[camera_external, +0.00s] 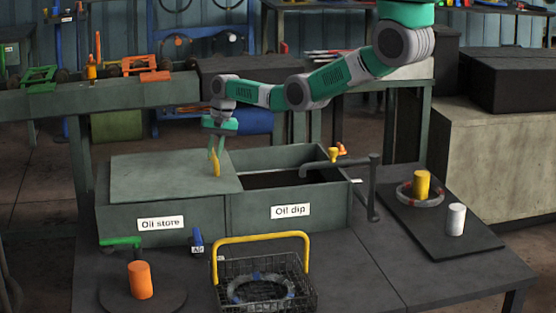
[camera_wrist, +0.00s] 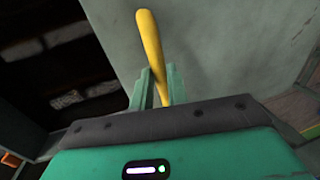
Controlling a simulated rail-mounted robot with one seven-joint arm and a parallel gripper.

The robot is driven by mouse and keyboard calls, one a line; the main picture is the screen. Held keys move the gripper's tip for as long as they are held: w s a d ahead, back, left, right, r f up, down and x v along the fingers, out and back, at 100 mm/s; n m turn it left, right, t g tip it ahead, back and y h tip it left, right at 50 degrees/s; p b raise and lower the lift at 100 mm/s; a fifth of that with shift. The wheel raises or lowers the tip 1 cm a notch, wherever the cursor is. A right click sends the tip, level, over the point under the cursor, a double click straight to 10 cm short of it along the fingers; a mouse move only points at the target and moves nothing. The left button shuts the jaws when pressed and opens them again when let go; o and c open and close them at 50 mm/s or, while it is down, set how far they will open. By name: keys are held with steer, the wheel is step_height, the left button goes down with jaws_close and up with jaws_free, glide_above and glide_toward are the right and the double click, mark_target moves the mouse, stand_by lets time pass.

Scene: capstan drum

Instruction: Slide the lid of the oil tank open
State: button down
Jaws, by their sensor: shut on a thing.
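The oil tank is a grey-green box with two sections, labelled "Oil store" (camera_external: 160,223) and "Oil dip" (camera_external: 290,211). Its flat lid (camera_external: 150,172) lies over the Oil store section at left. The Oil dip section at right is uncovered for most of its width, with a dark inside (camera_external: 275,181). A yellow handle (camera_external: 216,165) stands near the lid's right edge. My gripper (camera_external: 215,150) is shut on the handle from above. In the wrist view the yellow handle (camera_wrist: 150,50) rises between the fingers, with the lid (camera_wrist: 220,50) to its right and the dark opening (camera_wrist: 60,60) to its left.
A wire basket (camera_external: 262,291) with a yellow handle is in front. An orange cylinder (camera_external: 140,280) stands front left; yellow (camera_external: 422,185) and white (camera_external: 456,219) cylinders stand on a board at right.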

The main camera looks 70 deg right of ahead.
steer(key=shift+w+a+b, duration=0.3)
steer(key=shift+w+a, duration=0.05)
steer(key=shift+w, duration=0.25)
steer(key=shift+w+a+b, duration=0.25)
steer(key=shift+w+a, duration=0.05)
steer(key=shift+w, duration=0.3)
steer(key=c, duration=1.4)
jaws_free()
steer(key=shift+o, duration=0.2)
steer(key=shift+r, duration=0.1)
steer(key=r+p, duration=0.1)
steer(key=r, duration=0.1)
steer(key=s+r+p, duration=0.1)
steer(key=r+p, duration=0.1)
steer(key=r, duration=0.1)
steer(key=r+p, duration=0.1)
steer(key=r, duration=0.1)
steer(key=shift+s+d+r+p, duration=0.15)
steer(key=shift+d+r+p, duration=0.05)
steer(key=shift+d+p, duration=0.2)
